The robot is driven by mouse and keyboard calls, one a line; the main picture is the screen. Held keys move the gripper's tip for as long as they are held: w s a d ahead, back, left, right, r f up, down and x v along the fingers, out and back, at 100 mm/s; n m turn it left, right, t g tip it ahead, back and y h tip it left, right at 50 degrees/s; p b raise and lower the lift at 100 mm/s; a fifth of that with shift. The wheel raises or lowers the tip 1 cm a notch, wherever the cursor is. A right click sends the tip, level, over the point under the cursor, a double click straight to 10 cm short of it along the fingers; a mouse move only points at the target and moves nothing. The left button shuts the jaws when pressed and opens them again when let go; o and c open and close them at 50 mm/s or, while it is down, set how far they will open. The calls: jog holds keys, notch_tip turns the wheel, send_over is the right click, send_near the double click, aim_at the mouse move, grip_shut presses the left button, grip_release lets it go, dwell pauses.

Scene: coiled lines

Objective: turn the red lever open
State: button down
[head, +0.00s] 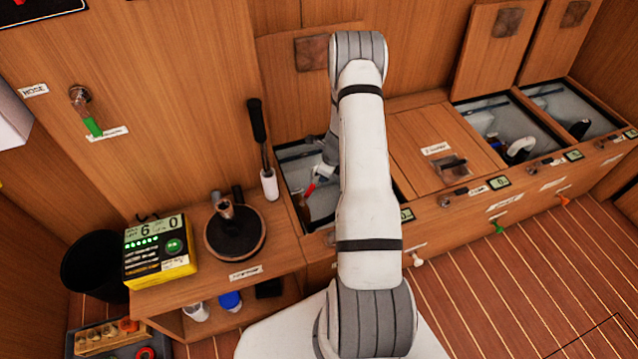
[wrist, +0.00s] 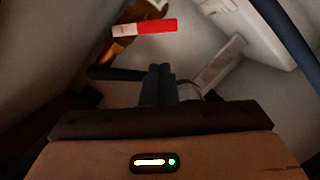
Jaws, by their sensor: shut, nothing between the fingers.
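The red lever (head: 311,188) is inside the open compartment (head: 290,205) left of my arm in the head view. In the wrist view the red lever (wrist: 155,27) lies nearly level across the top, with a pale left end beside a brass-coloured fitting (wrist: 122,48). My gripper (wrist: 160,72) has its dark fingers together and empty. Its tips sit just below the lever in the picture, with a visible gap; I cannot tell the depth between them. In the head view my arm hides most of the gripper and part of the compartment.
Compartment walls and a white box (wrist: 260,30) crowd the wrist view, and a dark hose (wrist: 290,35) runs at right. A closed wooden lid (head: 435,150) lies right of my arm. A black-handled pump lever (head: 257,120) stands left of the opening. A green-handled valve (head: 92,126) is on the wall.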

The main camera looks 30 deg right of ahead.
aim_at(307, 194)
jog(key=b+x, duration=0.3)
jog(key=x, duration=0.6)
jog(key=shift+f+b, duration=0.3)
jog(key=shift+w+a, duration=0.2)
jog(key=shift+a, duration=0.1)
